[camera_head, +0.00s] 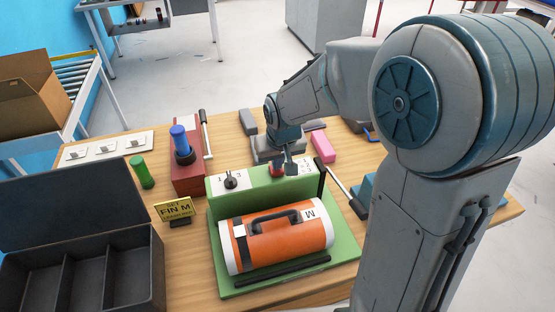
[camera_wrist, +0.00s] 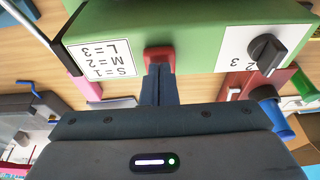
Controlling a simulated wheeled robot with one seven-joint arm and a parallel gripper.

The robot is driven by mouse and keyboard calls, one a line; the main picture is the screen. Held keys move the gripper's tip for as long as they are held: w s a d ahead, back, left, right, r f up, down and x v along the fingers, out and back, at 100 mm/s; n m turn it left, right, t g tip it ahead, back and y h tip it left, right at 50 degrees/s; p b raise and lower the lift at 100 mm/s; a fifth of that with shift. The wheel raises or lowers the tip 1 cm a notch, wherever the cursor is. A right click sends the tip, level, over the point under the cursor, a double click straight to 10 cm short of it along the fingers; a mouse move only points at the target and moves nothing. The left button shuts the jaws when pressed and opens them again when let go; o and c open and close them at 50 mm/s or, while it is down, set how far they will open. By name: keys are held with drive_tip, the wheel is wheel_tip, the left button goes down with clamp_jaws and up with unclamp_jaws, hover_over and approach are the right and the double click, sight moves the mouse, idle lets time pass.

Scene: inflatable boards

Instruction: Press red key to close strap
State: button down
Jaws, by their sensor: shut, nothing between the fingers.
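The red key (camera_wrist: 159,54) sits on the green machine (camera_head: 215,189), between a black dial (camera_head: 231,181) and a white label reading S=1, M=2, L=3 (camera_wrist: 103,58). My gripper (camera_head: 289,172) is shut and empty, with its fingertips at the red key; in the wrist view the tips (camera_wrist: 159,68) overlap the key's edge and seem to touch it. How far the key is pressed cannot be told. An orange roll (camera_head: 268,243) with white ends, a black strap with handle (camera_head: 275,220) and an M tag lies on the green base in front.
A yellow sign reading FIN M (camera_head: 174,209) and a dark divided box (camera_head: 80,262) stand to the left. A red block with a blue cylinder (camera_head: 181,143) stands behind left.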

drive_tip(key=shift+f, duration=0.15)
drive_tip(key=shift+f+b, duration=0.65)
drive_tip(key=shift+b, duration=0.15)
drive_tip(key=shift+s+f+b, duration=0.3)
drive_tip(key=shift+f+b, duration=0.05)
drive_tip(key=shift+f, duration=0.05)
drive_tip(key=shift+d, duration=0.1)
drive_tip(key=shift+r+p, duration=0.5)
drive_tip(key=shift+r, duration=0.05)
wheel_tip(320, 180, up, 5)
drive_tip(key=shift+w+f+p, duration=0.1)
drive_tip(key=shift+f+p, duration=0.1)
drive_tip(key=shift+p, duration=0.9)
drive_tip(key=b+v, duration=0.1)
drive_tip(key=v, duration=0.8)
drive_tip(key=shift+r, duration=0.1)
